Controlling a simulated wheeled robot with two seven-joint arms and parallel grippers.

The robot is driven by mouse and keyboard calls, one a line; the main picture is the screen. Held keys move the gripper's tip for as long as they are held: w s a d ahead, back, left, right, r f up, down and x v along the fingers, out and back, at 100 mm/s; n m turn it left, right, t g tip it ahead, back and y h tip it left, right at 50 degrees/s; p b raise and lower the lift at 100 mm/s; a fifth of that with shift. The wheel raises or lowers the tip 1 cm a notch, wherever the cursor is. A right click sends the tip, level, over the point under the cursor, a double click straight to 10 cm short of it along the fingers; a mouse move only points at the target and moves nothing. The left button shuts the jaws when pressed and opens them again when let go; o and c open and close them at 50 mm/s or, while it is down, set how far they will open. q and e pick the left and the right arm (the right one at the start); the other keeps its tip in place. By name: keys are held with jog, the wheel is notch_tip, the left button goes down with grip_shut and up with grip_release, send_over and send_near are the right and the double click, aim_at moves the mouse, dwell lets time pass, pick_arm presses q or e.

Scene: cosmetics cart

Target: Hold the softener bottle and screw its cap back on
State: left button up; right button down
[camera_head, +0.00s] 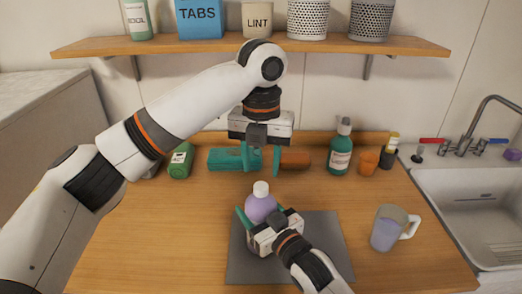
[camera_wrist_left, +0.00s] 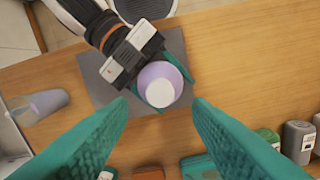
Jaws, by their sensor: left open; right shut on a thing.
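The lilac softener bottle (camera_head: 257,209) stands upright on a grey mat (camera_head: 323,232). A white cap-like top (camera_head: 261,188) sits on it, and whether it is screwed tight cannot be told. My right gripper (camera_head: 261,214) is shut around the bottle's body from the near side. My left gripper (camera_head: 260,160) hangs above and appears open and empty, pointing down. In the left wrist view, the white top (camera_wrist_left: 160,94) shows between and beyond the spread teal fingers, with the lilac body around it.
Behind stand a green bottle (camera_head: 180,161), a teal item (camera_head: 224,159), a brown item (camera_head: 296,160), a teal pump bottle (camera_head: 340,152) and an orange cup (camera_head: 368,163). A mug (camera_head: 386,229) stands right of the mat, before the sink (camera_head: 480,210). A shelf (camera_head: 170,44) runs overhead.

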aim_at(261, 185)
pick_arm(q)
jog(key=n, duration=0.6)
jog(key=shift+r, duration=0.3)
jog(key=n, duration=0.4)
jog(key=shift+r, duration=0.15)
jog(key=n, duration=0.4)
jog(key=shift+r+n, duration=0.2)
jog(key=shift+n, duration=0.1)
jog(key=n, duration=0.4)
jog(key=shift+r, duration=0.15)
jog(key=n, duration=0.4)
jog(key=shift+r, duration=0.2)
jog(key=n, duration=0.7)
jog(key=shift+r, duration=0.25)
jog(key=shift+f, duration=4)
